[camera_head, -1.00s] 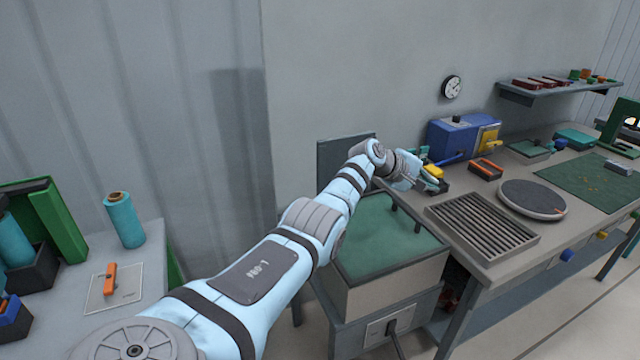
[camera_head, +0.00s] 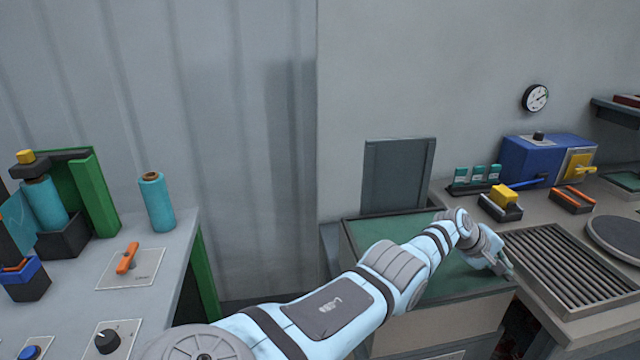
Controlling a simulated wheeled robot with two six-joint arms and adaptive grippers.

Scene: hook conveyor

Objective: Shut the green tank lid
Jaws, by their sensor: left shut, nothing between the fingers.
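The green tank lid (camera_head: 368,243) lies flat across the top of the pale box-shaped tank (camera_head: 440,322), with its front edge along the tank's rim. My left arm crosses over it and hides its middle. My left gripper (camera_head: 505,268) is shut and empty, low at the lid's right side near the front corner. I cannot tell whether it touches the lid. The lid's handle, seen earlier, is hidden now. My right gripper is not in view.
A grey panel (camera_head: 398,176) stands upright behind the tank. Right of it, a bench holds a slatted grate (camera_head: 565,268), a round plate (camera_head: 618,236) and a blue box (camera_head: 535,160). A left table (camera_head: 165,262) carries a teal roll (camera_head: 157,203) and an orange-handled switch (camera_head: 127,258).

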